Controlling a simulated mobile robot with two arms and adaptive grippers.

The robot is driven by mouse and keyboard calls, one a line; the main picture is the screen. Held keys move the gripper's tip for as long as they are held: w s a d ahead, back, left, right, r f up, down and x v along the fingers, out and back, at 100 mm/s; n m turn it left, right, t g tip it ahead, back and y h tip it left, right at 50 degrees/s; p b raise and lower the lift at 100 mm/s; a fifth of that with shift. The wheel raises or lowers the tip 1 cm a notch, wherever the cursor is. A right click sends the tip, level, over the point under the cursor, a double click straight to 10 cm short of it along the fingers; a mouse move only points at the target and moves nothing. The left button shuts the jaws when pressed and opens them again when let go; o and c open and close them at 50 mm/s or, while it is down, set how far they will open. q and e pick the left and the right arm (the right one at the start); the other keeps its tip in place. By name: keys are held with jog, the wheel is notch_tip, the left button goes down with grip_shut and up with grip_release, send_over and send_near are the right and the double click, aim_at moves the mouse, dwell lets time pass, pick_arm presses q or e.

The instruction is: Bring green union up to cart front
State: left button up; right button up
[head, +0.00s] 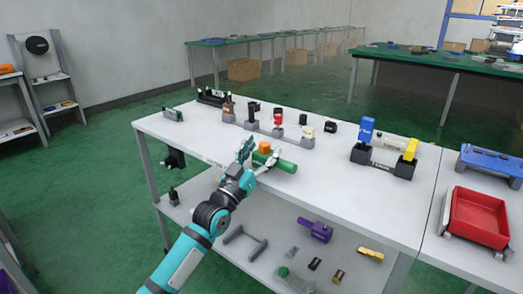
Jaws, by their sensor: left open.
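A green cylinder (284,164) lies on the white top of the cart (325,195), close to its front edge; it may be the green union. My left gripper (257,156) is open at the cylinder's left end, with its fingers hiding part of that end. I cannot tell whether they touch it. A smaller green piece (283,271) sits on the lower shelf, and a dark green block (172,114) is at the back left of the top. My right gripper is not in view.
An orange piece (265,147) stands just behind the gripper. A rack of upright coloured parts (278,131) is farther back. A dark holder with blue and yellow parts (383,163) stands to the right, and a red tray (480,217) beyond it. The front right top is clear.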

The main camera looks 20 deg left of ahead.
pick_arm(q)
jog(key=shift+r, duration=0.15)
jog(key=shift+s, duration=0.2)
jog(key=v, duration=1.2)
jog(key=s+d+f+g+y, duration=0.1)
jog(key=s+d+f+g, duration=0.25)
jog(key=f, duration=0.55)
jog(key=s+d+f+g+y, duration=0.15)
jog(key=s+f+g, duration=0.25)
jog(key=f, duration=0.5)
jog(key=s+f+g+y, duration=0.1)
jog(key=s+f+g, duration=0.2)
jog(key=s, duration=0.4)
jog(key=s+a+f+n+g+y, duration=0.1)
jog(key=s+f+g, duration=0.3)
jog(key=s+f, duration=0.2)
jog(key=s+a+f+g+y, duration=0.1)
jog(key=s+f+g+y, duration=0.1)
jog(key=s, duration=0.8)
notch_tip(320, 180, down, 2)
jog(key=shift+f+g+p, duration=0.2)
jog(key=shift+g+p, duration=0.25)
jog(key=shift+g, duration=0.3)
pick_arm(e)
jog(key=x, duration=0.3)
pick_arm(q)
jog(key=shift+a, duration=0.1)
